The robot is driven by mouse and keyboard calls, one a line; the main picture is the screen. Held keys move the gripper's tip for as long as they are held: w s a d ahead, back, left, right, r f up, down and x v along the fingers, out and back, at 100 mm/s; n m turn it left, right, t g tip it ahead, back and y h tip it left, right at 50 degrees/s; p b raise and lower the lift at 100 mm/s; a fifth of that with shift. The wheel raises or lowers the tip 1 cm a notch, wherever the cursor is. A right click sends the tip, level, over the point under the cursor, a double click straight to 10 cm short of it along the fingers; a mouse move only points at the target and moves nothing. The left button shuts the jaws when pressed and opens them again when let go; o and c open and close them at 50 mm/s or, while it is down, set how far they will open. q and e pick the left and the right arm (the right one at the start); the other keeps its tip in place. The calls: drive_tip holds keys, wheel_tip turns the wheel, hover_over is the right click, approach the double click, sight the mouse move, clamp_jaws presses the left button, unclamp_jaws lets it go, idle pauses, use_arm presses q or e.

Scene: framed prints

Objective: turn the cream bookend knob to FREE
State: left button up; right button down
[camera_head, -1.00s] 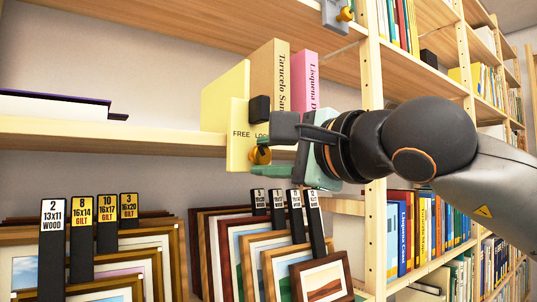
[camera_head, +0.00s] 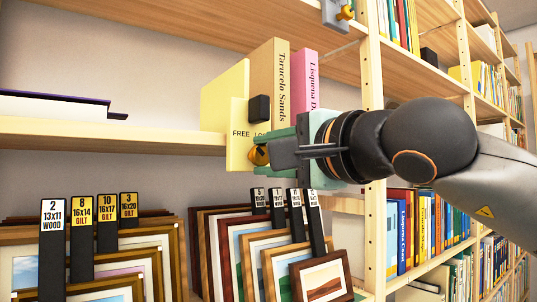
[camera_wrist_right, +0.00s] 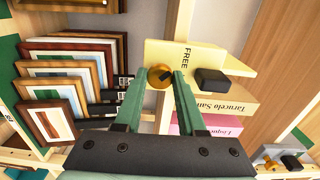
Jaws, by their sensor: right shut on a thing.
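The cream bookend (camera_head: 237,158) stands at the shelf edge against a cream book and other books. It bears the word FREE on the left and a partly hidden word starting "LO" on the right. Its brass knob (camera_head: 259,155) sits below the words; it also shows in the right wrist view (camera_wrist_right: 158,77), with a dark mark on its face. I cannot tell exactly where the mark points. My right gripper (camera_head: 272,151) comes in from the right, its green fingers shut on the knob, also in the right wrist view (camera_wrist_right: 161,79). My left gripper is not in view.
A black block (camera_head: 260,108) sticks out of the bookend above the knob. Framed prints (camera_head: 320,280) with label tags stand below the shelf (camera_head: 150,140). A wooden upright (camera_head: 373,90) is behind my right arm. Another, grey bookend (camera_head: 333,14) is on the upper shelf.

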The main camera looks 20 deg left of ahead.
drive_tip(key=c, duration=0.5)
unclamp_jaws()
drive_tip(key=shift+d, duration=0.1)
drive_tip(key=shift+s+d, duration=0.25)
use_arm(q)
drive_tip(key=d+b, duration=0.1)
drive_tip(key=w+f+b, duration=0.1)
drive_tip(key=b, duration=0.1)
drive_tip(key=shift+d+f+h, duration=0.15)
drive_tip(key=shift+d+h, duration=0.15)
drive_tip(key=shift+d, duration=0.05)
use_arm(e)
drive_tip(key=v, duration=1.1)
drive_tip(key=shift+s+d, duration=0.25)
drive_tip(key=shift+s, duration=0.05)
